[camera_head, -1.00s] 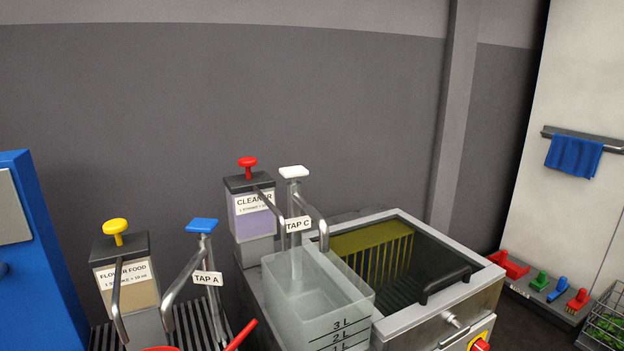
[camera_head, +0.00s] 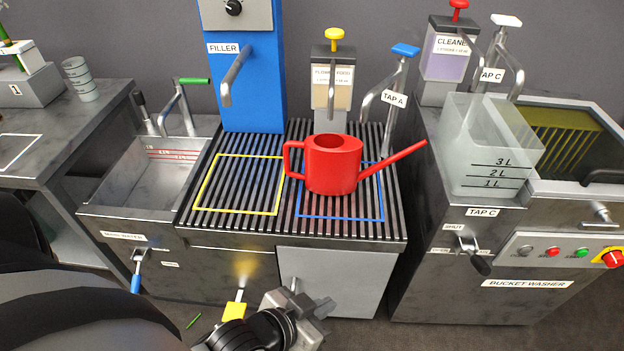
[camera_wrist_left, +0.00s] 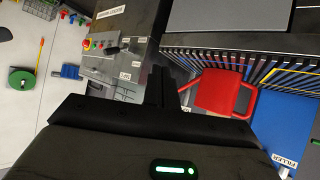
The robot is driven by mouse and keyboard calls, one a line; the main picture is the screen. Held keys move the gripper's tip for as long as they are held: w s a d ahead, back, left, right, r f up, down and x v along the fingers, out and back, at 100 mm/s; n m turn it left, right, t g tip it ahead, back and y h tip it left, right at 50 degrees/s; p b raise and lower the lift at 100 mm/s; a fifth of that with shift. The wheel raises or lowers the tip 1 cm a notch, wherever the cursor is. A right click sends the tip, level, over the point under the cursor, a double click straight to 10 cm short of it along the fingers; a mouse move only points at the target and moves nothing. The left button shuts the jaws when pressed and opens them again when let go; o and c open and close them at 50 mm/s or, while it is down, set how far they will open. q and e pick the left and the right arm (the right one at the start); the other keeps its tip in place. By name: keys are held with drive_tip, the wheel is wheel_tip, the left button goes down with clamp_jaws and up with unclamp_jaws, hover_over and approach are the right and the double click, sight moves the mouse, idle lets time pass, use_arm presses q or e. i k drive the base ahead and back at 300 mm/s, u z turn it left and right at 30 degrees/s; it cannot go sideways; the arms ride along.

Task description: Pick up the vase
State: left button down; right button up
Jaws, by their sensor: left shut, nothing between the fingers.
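I cannot make out a thing that is clearly a vase in either view. A ribbed grey vessel or stack of cups (camera_head: 80,78) stands on the left counter in the head view; I cannot tell which it is. My left gripper (camera_head: 312,303) is low in front of the middle counter, shut and empty. Its dark fingers (camera_wrist_left: 163,88) also show in the left wrist view, with the red watering can beyond them to the right. My right gripper is in neither view.
The red watering can (camera_head: 333,172) stands on the slatted counter inside the blue outline, its spout pointing right. The yellow outline (camera_head: 238,211) beside it is empty. A sink (camera_head: 150,185) lies left, and a clear measuring tub (camera_head: 490,150) and bucket washer stand right.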

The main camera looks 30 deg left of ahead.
sight(51, 235)
drive_tip(key=u, duration=0.7)
drive_tip(key=i, duration=0.45)
drive_tip(key=u, duration=4.35)
drive_tip(key=i, duration=1.6)
drive_tip(key=z, duration=1.65)
